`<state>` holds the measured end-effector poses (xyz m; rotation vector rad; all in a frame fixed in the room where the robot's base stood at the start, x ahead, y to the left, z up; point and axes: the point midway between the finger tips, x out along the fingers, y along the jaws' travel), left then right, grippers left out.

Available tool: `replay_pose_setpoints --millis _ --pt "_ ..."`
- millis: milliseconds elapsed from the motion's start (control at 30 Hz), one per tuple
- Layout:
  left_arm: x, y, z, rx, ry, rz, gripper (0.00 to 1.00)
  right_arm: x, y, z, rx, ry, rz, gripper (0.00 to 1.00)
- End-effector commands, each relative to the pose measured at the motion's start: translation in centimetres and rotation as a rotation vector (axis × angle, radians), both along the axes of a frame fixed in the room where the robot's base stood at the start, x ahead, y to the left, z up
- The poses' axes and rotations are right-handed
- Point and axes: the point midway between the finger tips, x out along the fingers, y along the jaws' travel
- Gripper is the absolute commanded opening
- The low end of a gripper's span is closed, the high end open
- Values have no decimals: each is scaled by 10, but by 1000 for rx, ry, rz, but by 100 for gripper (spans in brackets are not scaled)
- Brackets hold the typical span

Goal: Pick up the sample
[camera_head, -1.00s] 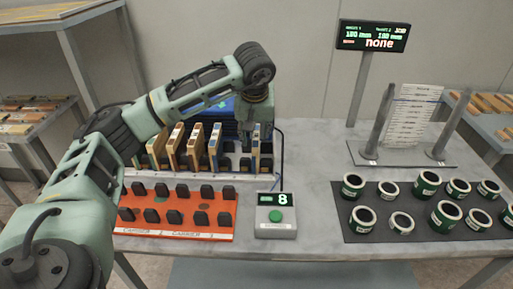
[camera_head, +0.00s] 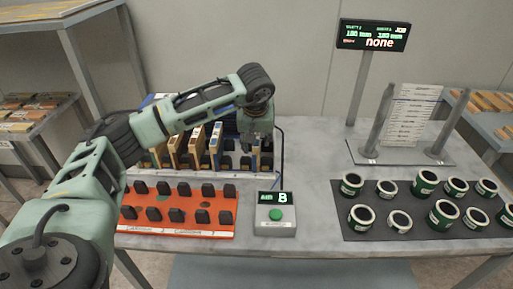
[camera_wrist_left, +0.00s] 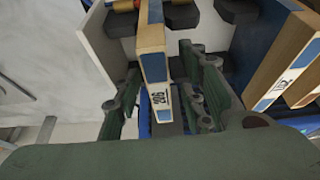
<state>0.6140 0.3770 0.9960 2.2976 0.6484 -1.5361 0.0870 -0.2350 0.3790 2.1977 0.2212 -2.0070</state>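Several upright wooden samples with blue and white bands stand in a rack. Three of them (camera_head: 196,146) show left of my left gripper (camera_head: 256,146) in the head view. In the left wrist view a sample (camera_wrist_left: 153,50) with a white number label on its edge stands between the fingers of my left gripper (camera_wrist_left: 160,105). The fingers are spread to either side of it, with visible gaps. In the head view my gripper partly hides that sample, and the fingertips are hard to make out. Another labelled sample (camera_wrist_left: 284,75) stands close on the right in the wrist view. My right gripper is not shown.
An orange tray (camera_head: 180,232) with black clips lies in front of the rack. A grey box (camera_head: 275,228) with a green button and lit display stands beside it. Green-and-white cans stand on a dark mat (camera_head: 383,230) at right.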

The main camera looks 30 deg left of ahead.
Motion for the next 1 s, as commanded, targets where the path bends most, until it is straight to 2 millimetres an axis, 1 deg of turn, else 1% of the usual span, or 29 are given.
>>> replay_pose_setpoints --millis 367,800,1000 --pt "0 0 -1 0 0 1 38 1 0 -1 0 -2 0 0" --pt "0 0 -1 0 0 1 0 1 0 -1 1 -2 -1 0" --pt "0 0 -1 0 -1 1 0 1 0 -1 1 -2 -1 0"
